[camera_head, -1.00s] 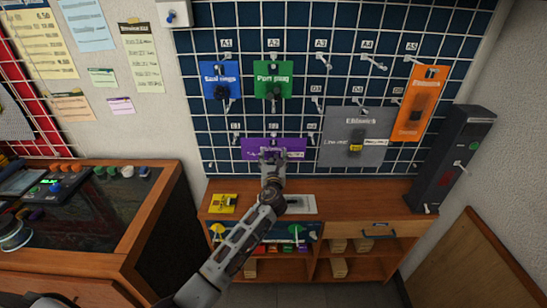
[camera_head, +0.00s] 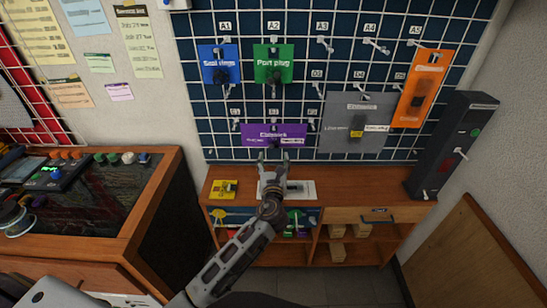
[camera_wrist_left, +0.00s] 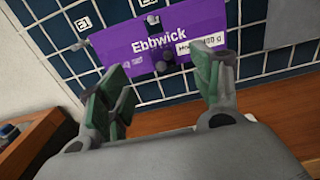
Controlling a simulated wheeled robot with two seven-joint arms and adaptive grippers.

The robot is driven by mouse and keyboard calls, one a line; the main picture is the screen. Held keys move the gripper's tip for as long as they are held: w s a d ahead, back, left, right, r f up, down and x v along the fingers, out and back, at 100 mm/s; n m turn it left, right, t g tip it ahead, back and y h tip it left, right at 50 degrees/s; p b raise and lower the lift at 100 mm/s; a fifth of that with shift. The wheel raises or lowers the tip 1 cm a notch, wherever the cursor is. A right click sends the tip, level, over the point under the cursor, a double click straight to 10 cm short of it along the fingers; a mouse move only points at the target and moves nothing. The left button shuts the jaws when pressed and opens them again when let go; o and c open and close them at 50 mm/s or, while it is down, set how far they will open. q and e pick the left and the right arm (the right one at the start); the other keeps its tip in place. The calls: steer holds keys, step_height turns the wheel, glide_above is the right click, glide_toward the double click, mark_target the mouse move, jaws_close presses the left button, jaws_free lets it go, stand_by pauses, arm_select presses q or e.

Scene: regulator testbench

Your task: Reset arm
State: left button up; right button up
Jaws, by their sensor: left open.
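My left arm reaches up from the bottom of the head view. Its left gripper (camera_head: 273,157) is open and empty, just below and in front of the purple Ebbwick card (camera_head: 274,134) on the pegboard. In the left wrist view the two green-padded fingers (camera_wrist_left: 158,92) are spread wide. The purple card (camera_wrist_left: 155,42) with a dark part at its lower middle shows beyond and between them, apart from both fingers. My right gripper is not in view.
The blue gridded pegboard (camera_head: 265,103) holds blue (camera_head: 219,62), green (camera_head: 274,64), grey (camera_head: 356,122) and orange (camera_head: 419,88) cards. Below stands a wooden bench (camera_head: 350,190) with a yellow card (camera_head: 224,189) and a white card (camera_head: 305,189). A dark upright unit (camera_head: 452,145) leans at right.

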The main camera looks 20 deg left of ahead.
arm_select(q)
steer(key=shift+s+d, duration=0.1)
steer(key=shift+s, duration=0.15)
stand_by(0.4)
